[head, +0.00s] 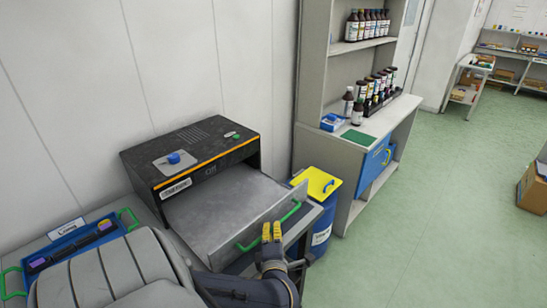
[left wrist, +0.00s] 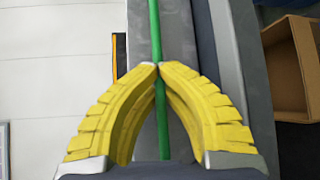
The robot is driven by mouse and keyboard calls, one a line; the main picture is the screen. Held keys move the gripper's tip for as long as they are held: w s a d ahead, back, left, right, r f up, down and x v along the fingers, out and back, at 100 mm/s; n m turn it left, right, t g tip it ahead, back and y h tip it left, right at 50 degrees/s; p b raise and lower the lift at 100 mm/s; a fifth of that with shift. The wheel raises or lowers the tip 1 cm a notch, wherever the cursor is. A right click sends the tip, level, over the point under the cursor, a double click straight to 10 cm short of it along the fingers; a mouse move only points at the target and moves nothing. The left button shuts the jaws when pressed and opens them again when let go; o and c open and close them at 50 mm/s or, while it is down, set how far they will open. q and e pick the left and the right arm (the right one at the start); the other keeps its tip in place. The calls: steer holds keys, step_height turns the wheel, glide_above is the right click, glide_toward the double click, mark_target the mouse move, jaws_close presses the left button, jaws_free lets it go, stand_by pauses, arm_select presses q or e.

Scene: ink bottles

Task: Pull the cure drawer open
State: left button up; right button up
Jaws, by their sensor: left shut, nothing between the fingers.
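The cure drawer (head: 220,212) is a wide grey drawer. It stands out from the black cure unit (head: 215,150) and slopes away to the lower right in the head view. A green bar handle (head: 252,242) runs across its front panel. My right gripper is not in view.
A blue bin (head: 322,225) with a yellow lid (head: 316,183) stands just right of the drawer. A shelf unit (head: 312,90) with several bottles is behind it. A blue tray (head: 75,240) with green handles lies at the left.

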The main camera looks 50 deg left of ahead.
arm_select(q)
steer(key=o, duration=0.4)
